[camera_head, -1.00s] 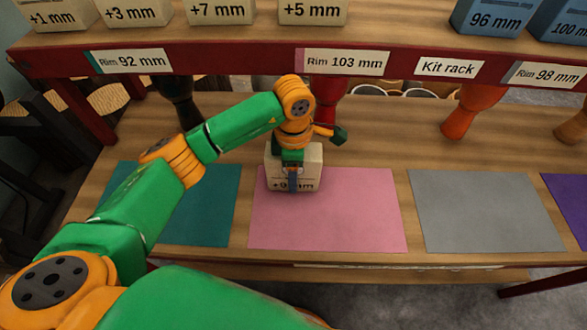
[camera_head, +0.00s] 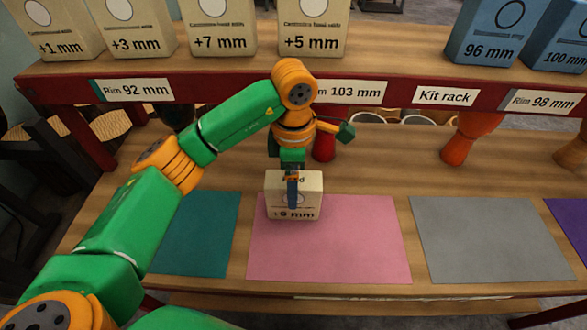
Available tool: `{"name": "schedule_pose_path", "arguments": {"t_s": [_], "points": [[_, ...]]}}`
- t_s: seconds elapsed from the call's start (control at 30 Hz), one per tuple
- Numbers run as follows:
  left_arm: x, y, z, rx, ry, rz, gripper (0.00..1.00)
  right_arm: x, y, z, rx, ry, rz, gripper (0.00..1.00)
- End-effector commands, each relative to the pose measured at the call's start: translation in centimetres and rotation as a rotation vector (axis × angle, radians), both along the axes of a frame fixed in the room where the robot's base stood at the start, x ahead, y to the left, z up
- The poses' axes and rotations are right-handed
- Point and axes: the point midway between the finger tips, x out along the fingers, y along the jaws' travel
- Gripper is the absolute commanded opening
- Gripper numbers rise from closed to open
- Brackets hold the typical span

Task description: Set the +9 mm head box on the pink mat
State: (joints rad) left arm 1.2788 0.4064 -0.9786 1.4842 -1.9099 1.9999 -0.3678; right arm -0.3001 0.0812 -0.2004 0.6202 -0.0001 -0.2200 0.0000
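The cream +9 mm head box (camera_head: 309,206) stands upright at the back left of the pink mat (camera_head: 345,250). Its lower front overlaps the mat in the picture, and its back part extends past the mat's back edge. My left gripper (camera_head: 292,194) is over the box from above, with one finger hanging in front of its label. The far finger is hidden. The fingers sit higher on the box than before while the box stays put, so the gripper looks open around it. My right gripper is out of view.
A teal mat (camera_head: 203,240) lies left and a grey mat (camera_head: 488,240) right. Above and behind runs a shelf with a red edge (camera_head: 230,92), bearing several cream boxes and blue boxes. Red (camera_head: 324,148) and orange (camera_head: 460,145) drums stand behind the mats.

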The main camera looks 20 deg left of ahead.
Motion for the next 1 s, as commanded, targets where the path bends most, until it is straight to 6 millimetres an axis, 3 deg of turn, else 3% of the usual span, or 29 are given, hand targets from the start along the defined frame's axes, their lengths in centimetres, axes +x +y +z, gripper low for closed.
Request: {"name": "schedule_pose_path", "arguments": {"t_s": [0.1, 0.23, 0.73, 1.0], "points": [[0.1, 0.0, 2.7, 0.000, -0.004, -0.001, 0.92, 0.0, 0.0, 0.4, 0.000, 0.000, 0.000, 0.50], [0.0, 0.0, 4.3, 0.000, -0.001, 0.000, 0.92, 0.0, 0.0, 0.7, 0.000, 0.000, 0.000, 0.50], [0.0, 0.0, 4.8, 0.000, 0.001, 0.000, 0.92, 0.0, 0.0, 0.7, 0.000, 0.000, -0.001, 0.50], [0.0, 0.0, 10.7, 0.000, 0.001, 0.000, 0.92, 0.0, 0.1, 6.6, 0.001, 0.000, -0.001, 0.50]]}}
